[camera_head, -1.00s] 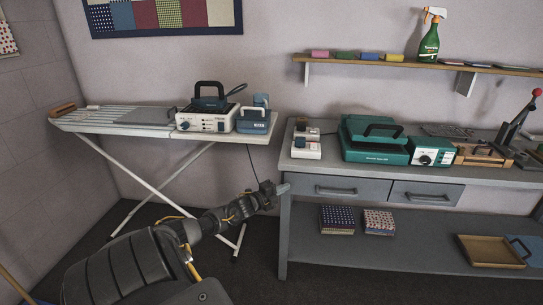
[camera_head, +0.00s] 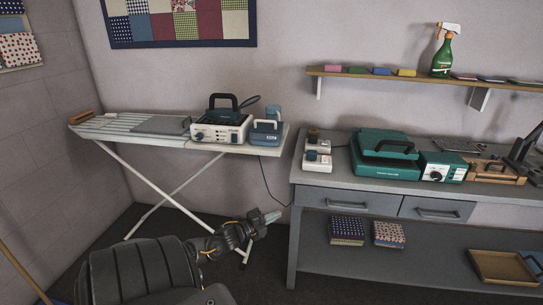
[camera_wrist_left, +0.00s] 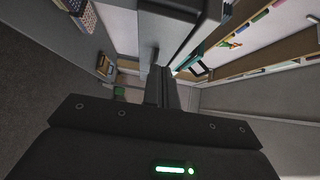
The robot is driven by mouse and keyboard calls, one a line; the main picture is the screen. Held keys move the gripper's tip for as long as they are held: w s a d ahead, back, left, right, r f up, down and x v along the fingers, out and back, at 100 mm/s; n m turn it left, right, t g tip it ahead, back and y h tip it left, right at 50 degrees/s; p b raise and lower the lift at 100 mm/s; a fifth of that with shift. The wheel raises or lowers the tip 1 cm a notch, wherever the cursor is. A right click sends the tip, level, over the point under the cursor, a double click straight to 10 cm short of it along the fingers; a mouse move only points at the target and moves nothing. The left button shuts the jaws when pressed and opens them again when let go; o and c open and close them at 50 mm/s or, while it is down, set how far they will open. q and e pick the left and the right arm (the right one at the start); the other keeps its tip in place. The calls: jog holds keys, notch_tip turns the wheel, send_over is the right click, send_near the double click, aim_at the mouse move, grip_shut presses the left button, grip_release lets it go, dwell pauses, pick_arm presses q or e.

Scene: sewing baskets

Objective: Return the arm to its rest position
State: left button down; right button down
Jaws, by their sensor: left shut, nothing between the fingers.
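My left gripper (camera_head: 272,216) is low in front of the workbench's left end, in the gap beside the ironing board's legs. Its fingers are together and hold nothing. In the left wrist view, the shut fingers (camera_wrist_left: 163,88) point forward from the dark gripper body. The left arm comes in from the bottom left and stays clear of the furniture in the head view. My right gripper is not in view.
The grey workbench (camera_head: 372,200) with two drawers stands at the right, with fabric stacks (camera_head: 346,230) and a wooden tray (camera_head: 505,268) on its lower shelf. The ironing board (camera_head: 115,128) stands at the left. Dark floor lies between them.

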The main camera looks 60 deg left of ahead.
pick_arm(q)
jog(key=shift+s, duration=0.5)
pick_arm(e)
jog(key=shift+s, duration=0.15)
